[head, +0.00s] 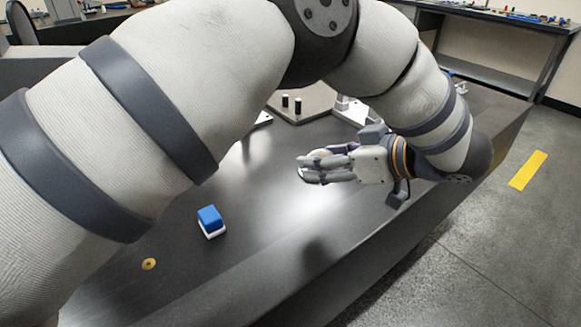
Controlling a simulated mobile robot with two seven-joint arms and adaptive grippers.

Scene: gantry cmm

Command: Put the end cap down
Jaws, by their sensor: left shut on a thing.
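My left arm arches in from the left across the view. My left gripper (312,168) is above the dark table (262,220), its fingers pointing left. It is shut on the end cap, which is mostly hidden by the fingers. Only a small pale and purple edge shows behind the upper finger, so its shape cannot be told. The gripper's shadow falls on the table below, and the gripper looks clear of the surface. My right gripper is not in view.
A blue-topped white block (210,220) and a small yellow disc (149,264) lie on the table at left. A plate with two dark pegs (298,105) stands behind the gripper. The table middle is bare. A second bench (490,25) stands at the back right.

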